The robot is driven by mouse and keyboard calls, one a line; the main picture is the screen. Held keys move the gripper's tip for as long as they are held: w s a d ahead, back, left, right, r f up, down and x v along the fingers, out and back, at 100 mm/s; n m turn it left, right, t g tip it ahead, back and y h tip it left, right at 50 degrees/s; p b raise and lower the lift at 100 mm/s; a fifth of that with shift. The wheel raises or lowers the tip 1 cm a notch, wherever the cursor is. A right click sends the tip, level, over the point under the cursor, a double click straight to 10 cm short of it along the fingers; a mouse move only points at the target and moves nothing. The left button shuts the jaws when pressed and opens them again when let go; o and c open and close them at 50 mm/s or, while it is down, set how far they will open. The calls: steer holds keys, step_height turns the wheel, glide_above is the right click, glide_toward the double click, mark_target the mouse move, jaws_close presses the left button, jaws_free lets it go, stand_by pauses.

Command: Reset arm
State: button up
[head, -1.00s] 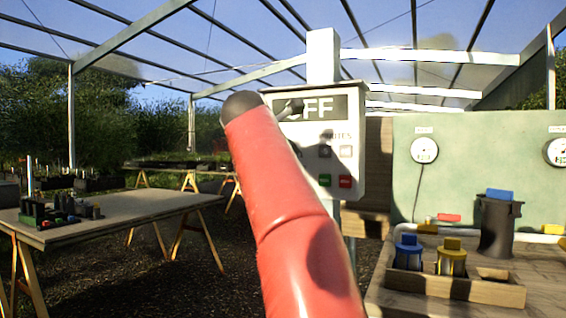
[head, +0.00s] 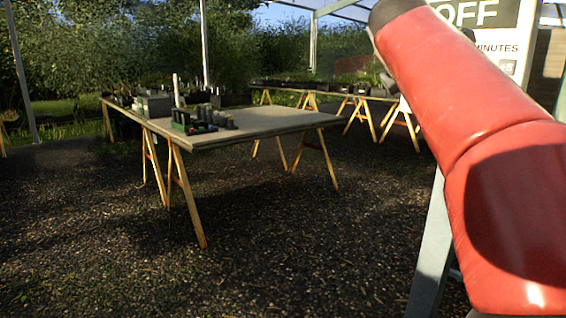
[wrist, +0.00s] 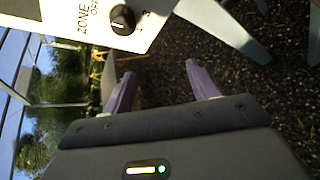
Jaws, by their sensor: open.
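My gripper (wrist: 158,82) shows in the wrist view with its two purple-grey fingers apart and nothing between them. Gravel ground lies beyond the fingers. In the head view my red arm crosses the right side and hides much of the panel, whose "OFF" display (head: 474,13) shows at the top right. The gripper is not visible in the head view.
A trestle table (head: 270,121) stands left of centre with dark pots (head: 203,118) and a grey box (head: 154,105) on it. Further benches with plants (head: 350,92) stand behind. A grey post (head: 432,250) rises beside my arm. The gravel in front is open.

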steer(key=s+a+f+m+g+y, duration=0.1)
steer(key=s+a+f+m+y, duration=0.1)
steer(key=s+f+m, duration=0.4)
steer(key=s+a+f+m+g+y, duration=0.2)
steer(key=s+a+f+m, duration=0.3)
steer(key=s+f, duration=0.6)
steer(key=s+a+f+m+g+y, duration=0.1)
steer(key=s+a+f+m+y, duration=0.2)
steer(key=f, duration=1.8)
steer(key=s+a+m, duration=0.1)
steer(key=s+m, duration=0.3)
steer(key=s, duration=0.2)
steer(key=shift+s+f+m+g, duration=0.15)
steer(key=shift+s+m+g, duration=0.2)
steer(key=shift+m+g, duration=0.05)
steer(key=shift+a, duration=0.1)
